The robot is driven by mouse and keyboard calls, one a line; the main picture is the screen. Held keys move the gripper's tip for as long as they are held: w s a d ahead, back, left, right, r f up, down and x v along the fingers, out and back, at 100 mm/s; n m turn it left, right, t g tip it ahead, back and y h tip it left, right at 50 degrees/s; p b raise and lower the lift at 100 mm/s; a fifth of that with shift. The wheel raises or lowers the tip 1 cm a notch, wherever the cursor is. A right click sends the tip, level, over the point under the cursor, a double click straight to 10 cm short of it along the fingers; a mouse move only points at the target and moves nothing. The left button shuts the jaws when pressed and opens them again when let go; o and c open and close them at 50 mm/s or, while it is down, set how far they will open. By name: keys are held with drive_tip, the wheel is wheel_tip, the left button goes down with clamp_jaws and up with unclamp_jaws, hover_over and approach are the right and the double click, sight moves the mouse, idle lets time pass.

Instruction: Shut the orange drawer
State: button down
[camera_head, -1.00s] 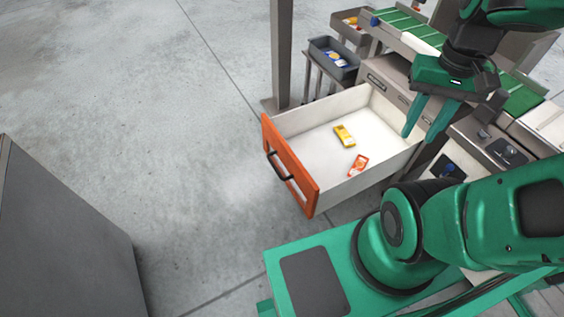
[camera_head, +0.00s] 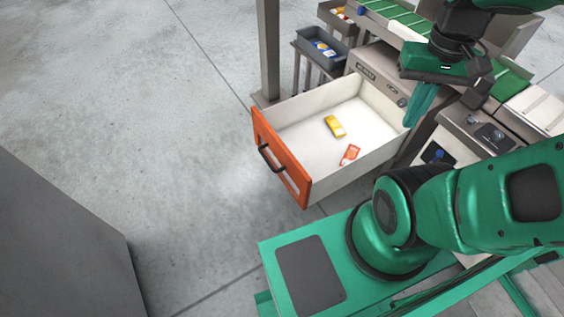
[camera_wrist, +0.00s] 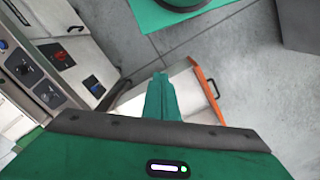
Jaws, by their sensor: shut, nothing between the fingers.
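The orange drawer (camera_head: 281,158) stands pulled out of the machine, with an orange front, white walls and a dark bar handle. Inside lie a yellow packet (camera_head: 335,126) and an orange-and-white packet (camera_head: 349,155). My gripper (camera_head: 416,118) is shut and empty, pointing down near the machine end of the drawer. In the wrist view the closed fingers (camera_wrist: 161,82) cover part of the drawer, and its orange front (camera_wrist: 208,95) with the handle shows beyond them.
A grey post (camera_head: 268,50) rises just behind the drawer. A dark grey tray (camera_head: 321,48) with small packs stands beside the machine. A control panel (camera_head: 492,136) is at the right. A grey block (camera_head: 60,240) fills the lower left. Floor in front of the drawer is clear.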

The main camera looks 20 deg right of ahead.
drive_tip(key=w+a+f+n+g+h, duration=0.25)
drive_tip(key=w+f+n, duration=0.3)
drive_tip(key=w, duration=0.45)
drive_tip(key=n+t+h, duration=0.2)
drive_tip(key=n+h, duration=0.2)
drive_tip(key=n, duration=0.9)
hover_over(297, 170)
drive_tip(key=a, duration=0.4)
wheel_tip(297, 170, down, 14)
drive_tip(key=s+a+f+n+t+h, duration=0.25)
drive_tip(key=a+f+n, duration=0.45)
drive_tip(key=a+f, duration=0.4)
drive_tip(key=shift+n, duration=0.25)
drive_tip(key=shift+d+r+x, duration=0.3)
drive_tip(key=shift+x, duration=2.05)
drive_tip(key=shift+d+r+x, duration=0.3)
drive_tip(key=shift+x, duration=2.05)
drive_tip(key=shift+d+r+x, duration=0.3)
drive_tip(key=shift+d+x, duration=0.05)
drive_tip(key=shift+x, duration=2)
drive_tip(key=shift+s, duration=0.1)
